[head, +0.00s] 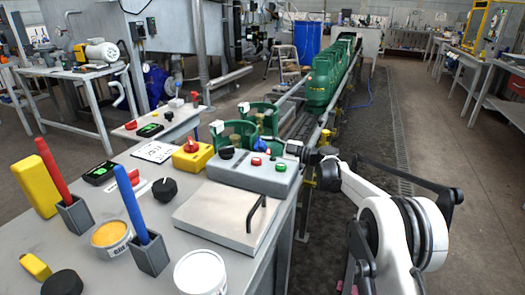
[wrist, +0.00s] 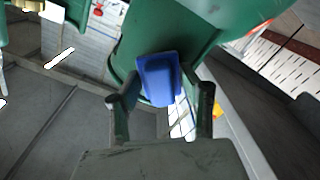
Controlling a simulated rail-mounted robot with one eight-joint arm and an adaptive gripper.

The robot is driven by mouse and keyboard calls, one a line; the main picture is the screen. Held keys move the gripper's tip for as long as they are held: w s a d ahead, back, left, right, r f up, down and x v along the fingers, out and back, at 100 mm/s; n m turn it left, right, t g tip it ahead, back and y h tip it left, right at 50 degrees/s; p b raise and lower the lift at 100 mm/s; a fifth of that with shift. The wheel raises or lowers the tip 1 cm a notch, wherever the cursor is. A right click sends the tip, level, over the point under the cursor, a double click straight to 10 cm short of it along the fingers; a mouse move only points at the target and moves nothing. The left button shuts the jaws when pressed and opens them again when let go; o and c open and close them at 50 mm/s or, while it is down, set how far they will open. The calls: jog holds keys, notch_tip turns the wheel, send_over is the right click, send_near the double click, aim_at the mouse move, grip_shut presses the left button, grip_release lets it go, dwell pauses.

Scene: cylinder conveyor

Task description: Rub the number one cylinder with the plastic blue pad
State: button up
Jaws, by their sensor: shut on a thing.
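My gripper (wrist: 163,100) is shut on the blue plastic pad (wrist: 158,80), which sits between the two fingertips in the wrist view. Just beyond the pad a large green cylinder (wrist: 150,30) fills the upper middle. The pad overlaps its lower part; I cannot tell whether they touch. Green cylinders (head: 325,80) stand in a row farther along the conveyor. No number is readable on any cylinder.
A grey control box (head: 253,172) with buttons stands on the near bench (head: 190,265). Green curved parts (head: 236,138) stand just behind it. Holders with red (head: 50,165) and blue (head: 133,215) sticks are at the left. The floor right of the conveyor is open.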

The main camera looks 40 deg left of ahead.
jog(key=shift+w+a, duration=0.2)
jog(key=shift+w, duration=0.4)
jog(key=shift+w+a, duration=0.2)
jog(key=shift+w, duration=0.35)
jog(key=shift+b, duration=0.3)
jog(key=shift+s, duration=0.15)
jog(key=s+d, duration=0.2)
jog(key=s, duration=0.3)
jog(key=shift+s, duration=0.4)
jog(key=v, duration=0.6)
jog(key=shift+b, duration=0.3)
jog(key=shift+w+d, duration=0.1)
jog(key=shift+v, duration=1.35)
